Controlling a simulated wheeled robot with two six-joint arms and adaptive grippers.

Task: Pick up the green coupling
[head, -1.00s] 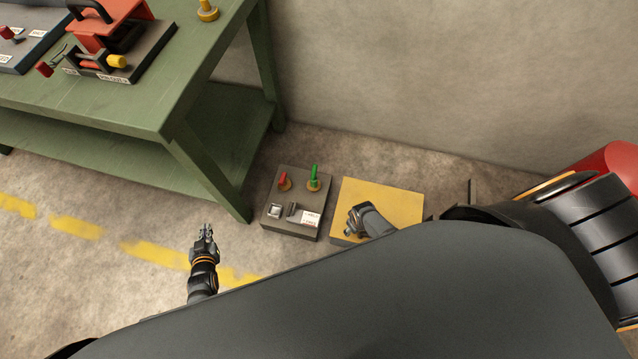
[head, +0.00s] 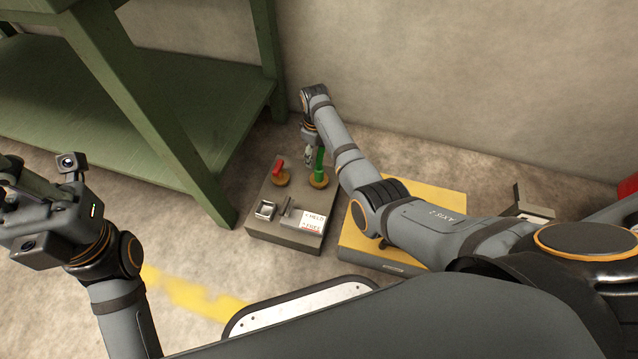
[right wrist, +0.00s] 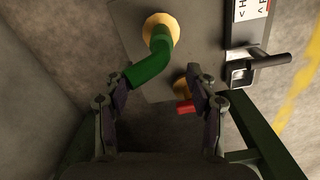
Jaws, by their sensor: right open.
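The green coupling (head: 320,163) is a bent green piece standing on a round yellow base on a grey box (head: 262,222). In the right wrist view the green coupling (right wrist: 151,65) is an elbow whose free end points toward my left finger in that picture. My right gripper (head: 308,157) points down beside it, just to its left in the head view. In the right wrist view the right gripper (right wrist: 158,83) is open, with nothing clearly between its fingertips. My left gripper (head: 10,195) is at the left edge, its fingers partly cut off.
A red-handled piece (head: 280,168) on a similar yellow base stands close left of the green coupling; it also shows near a finger in the wrist view (right wrist: 186,106). A yellow-topped box (head: 435,194) is to the right. A green table (head: 160,125) stands left, a wall behind.

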